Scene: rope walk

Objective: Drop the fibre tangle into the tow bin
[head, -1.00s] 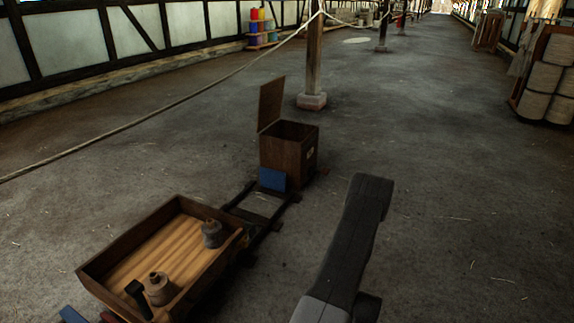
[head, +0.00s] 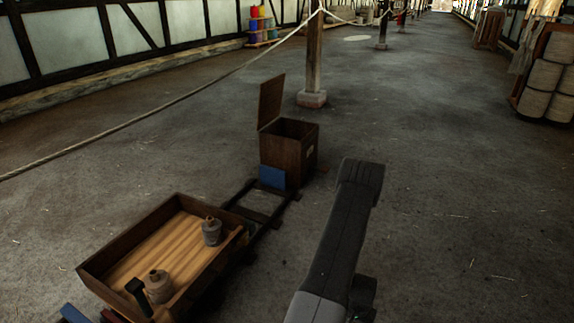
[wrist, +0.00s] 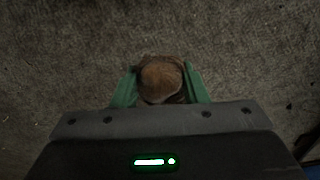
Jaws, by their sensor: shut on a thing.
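In the wrist view my gripper (wrist: 160,88) has its green fingers shut on a brown, rounded fibre tangle (wrist: 160,78), with bare floor below it. In the head view my dark arm reaches up from the bottom, and the gripper and tangle are hidden. A wooden box with its lid raised (head: 288,152), which looks like the tow bin, stands left of my arm and a little beyond it. A small pale label is on its side. I cannot see what is inside it.
A dark low frame (head: 262,208) with a blue panel (head: 272,177) sits just before the box. A wooden tray (head: 130,245) with two flask-like pieces and a dark tool is at lower left. A post (head: 314,60) stands behind the box.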

